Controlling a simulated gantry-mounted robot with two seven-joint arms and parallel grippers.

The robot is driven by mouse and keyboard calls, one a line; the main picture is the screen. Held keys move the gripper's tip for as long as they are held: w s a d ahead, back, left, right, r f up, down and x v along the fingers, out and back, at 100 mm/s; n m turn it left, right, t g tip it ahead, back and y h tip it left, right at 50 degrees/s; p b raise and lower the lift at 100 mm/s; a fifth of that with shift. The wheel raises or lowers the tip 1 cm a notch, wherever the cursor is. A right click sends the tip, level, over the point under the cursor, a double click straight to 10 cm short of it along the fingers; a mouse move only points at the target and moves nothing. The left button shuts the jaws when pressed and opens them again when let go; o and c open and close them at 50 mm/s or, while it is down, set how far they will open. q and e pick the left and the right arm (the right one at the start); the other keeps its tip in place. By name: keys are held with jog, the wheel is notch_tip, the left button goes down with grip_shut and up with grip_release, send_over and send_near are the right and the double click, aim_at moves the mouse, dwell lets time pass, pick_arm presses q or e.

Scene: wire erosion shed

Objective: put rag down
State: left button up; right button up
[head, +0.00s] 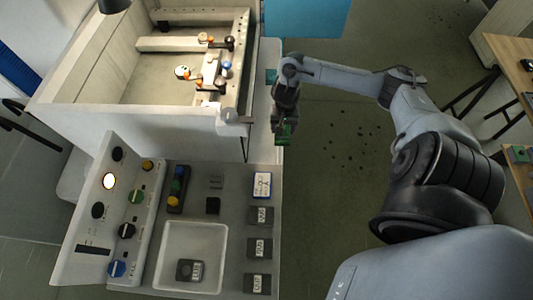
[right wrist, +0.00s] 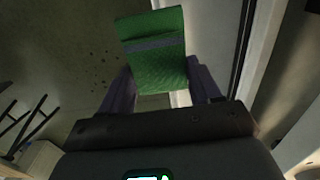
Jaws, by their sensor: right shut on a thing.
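The rag (head: 284,135) is a small folded green piece, held at the lower end of my right gripper (head: 284,124) in the head view. In the right wrist view, the green rag (right wrist: 153,45) with a grey-blue band sits between the two fingers of my right gripper (right wrist: 161,72). The gripper is shut on it. In the head view, the rag appears at the right edge of the pale machine ledge (head: 262,125); its height above it is unclear. My left gripper is not in view.
A control console (head: 228,225) with knobs, labelled blocks and a white tray (head: 224,245) stands at lower left. Behind it is the open machine tank (head: 100,85). A small green-teal item (head: 270,76) lies on the ledge. Dark-spotted floor (head: 340,150) is open to the right; a wooden table (head: 515,75) stands far right.

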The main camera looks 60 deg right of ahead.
jog(key=s+f, duration=0.4)
jog(key=s, duration=0.1)
jog(key=b, duration=0.6)
send_over(267, 149)
notch_tip(267, 149, down, 8)
jog(key=shift+r, duration=0.2)
jog(key=shift+f+b, duration=0.7)
jog(key=shift+f, duration=0.9)
jog(key=shift+s+f, duration=0.1)
jog(key=shift+f, duration=0.35)
jog(key=o, duration=1.1)
